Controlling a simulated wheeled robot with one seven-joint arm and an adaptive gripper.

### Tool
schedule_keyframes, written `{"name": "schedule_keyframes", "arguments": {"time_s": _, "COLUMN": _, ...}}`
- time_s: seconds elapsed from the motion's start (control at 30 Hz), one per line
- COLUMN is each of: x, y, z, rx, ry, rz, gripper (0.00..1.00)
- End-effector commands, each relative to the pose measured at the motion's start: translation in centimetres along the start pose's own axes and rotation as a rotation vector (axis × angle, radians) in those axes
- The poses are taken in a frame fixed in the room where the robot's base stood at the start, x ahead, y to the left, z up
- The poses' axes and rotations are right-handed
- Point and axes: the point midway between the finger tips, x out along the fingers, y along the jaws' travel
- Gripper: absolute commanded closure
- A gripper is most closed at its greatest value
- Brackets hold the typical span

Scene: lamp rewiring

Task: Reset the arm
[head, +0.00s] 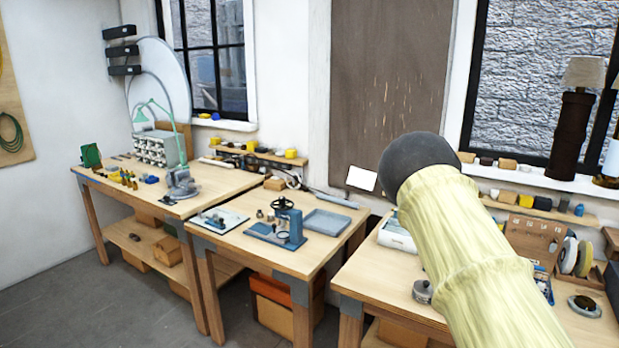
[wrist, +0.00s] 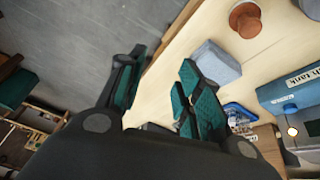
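My gripper (wrist: 160,78) shows in the wrist view, with two dark fingers with teal pads. The fingers stand apart with nothing between them. It is above the edge of a wooden table (wrist: 180,50), with grey floor to the left. In the head view my arm, in a pale yellow cover with a dark round joint, rises across the right side. My gripper is not visible in the head view.
In the wrist view a grey-blue block (wrist: 216,64), a reddish-brown round piece (wrist: 245,19) and a blue labelled tank (wrist: 295,92) lie to the right. The head view shows a left bench (head: 215,180), a middle bench (head: 318,256) and a right bench (head: 385,278).

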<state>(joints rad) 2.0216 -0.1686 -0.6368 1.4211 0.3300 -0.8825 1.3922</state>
Motion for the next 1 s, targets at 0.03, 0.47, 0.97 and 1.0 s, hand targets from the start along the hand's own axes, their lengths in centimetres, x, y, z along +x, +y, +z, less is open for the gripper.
{"name": "schedule_keyframes", "arguments": {"time_s": 0.03, "x": 2.9, "y": 1.0, "z": 0.7, "rx": -0.042, "ry": -0.001, "rz": 0.007, "gripper": 0.65}}
{"name": "schedule_keyframes", "arguments": {"time_s": 0.47, "x": 23.2, "y": 13.6, "z": 7.6, "rx": -0.582, "ry": -0.011, "rz": -0.022, "gripper": 0.65}}
{"name": "schedule_keyframes", "arguments": {"time_s": 0.97, "x": 36.0, "y": 36.3, "z": 19.1, "rx": -1.323, "ry": -0.110, "rz": -0.175, "gripper": 0.65}}
{"name": "schedule_keyframes", "arguments": {"time_s": 1.0, "x": 36.3, "y": 38.4, "z": 20.1, "rx": -1.384, "ry": -0.122, "rz": -0.199, "gripper": 0.65}}
